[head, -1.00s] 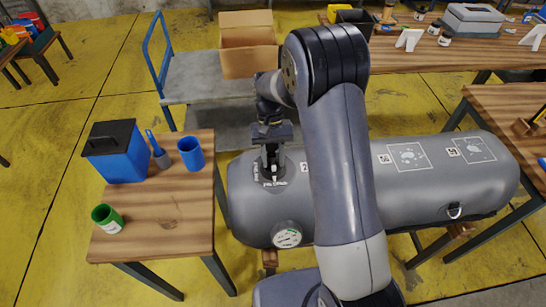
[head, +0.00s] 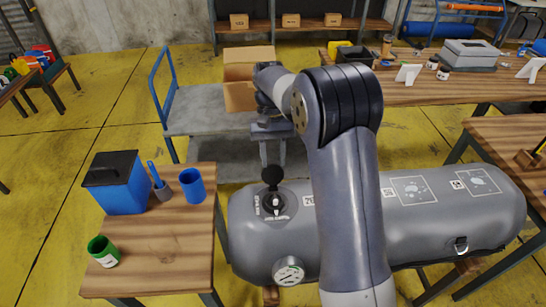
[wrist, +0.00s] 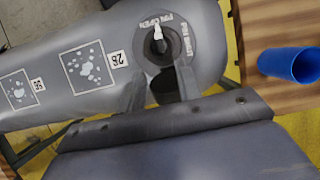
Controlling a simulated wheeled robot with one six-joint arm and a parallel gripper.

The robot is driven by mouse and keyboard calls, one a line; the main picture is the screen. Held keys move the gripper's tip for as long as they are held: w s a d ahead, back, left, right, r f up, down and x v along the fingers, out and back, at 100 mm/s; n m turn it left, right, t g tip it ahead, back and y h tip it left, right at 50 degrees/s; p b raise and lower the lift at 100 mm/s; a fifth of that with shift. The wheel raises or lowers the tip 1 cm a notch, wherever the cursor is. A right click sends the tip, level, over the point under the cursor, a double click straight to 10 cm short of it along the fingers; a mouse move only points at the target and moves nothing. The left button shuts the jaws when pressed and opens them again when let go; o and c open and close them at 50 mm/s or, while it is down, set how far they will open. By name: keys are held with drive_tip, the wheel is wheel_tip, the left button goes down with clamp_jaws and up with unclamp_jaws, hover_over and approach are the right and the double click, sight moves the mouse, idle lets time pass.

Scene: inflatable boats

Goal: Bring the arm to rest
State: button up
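The grey inflatable tube (head: 440,220) lies across supports. Its valve (head: 275,204) is near the left end, with a pale stem in a dark round seat and "PIN OPEN" lettering around it. A round black cap (head: 272,175) stands beside the seat on its far side. My gripper (head: 273,163) is above and behind the valve, fingers pointing down, apart from it. In the wrist view my gripper (wrist: 158,88) has its fingers spread with nothing held; the valve (wrist: 158,40) and the black cap (wrist: 165,85) show beyond them.
A small wooden table (head: 165,245) at left holds a blue box (head: 118,190), a blue cup (head: 192,186) and a green cup (head: 103,251). A grey cart (head: 195,112) with an open carton (head: 240,95) stands behind. A workbench (head: 440,92) is at back right.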

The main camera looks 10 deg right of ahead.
sight(275, 196)
drive_tip(key=p+x, duration=0.1)
drive_tip(key=x, duration=1)
drive_tip(key=shift+s+r, duration=0.1)
drive_tip(key=shift+m, duration=0.3)
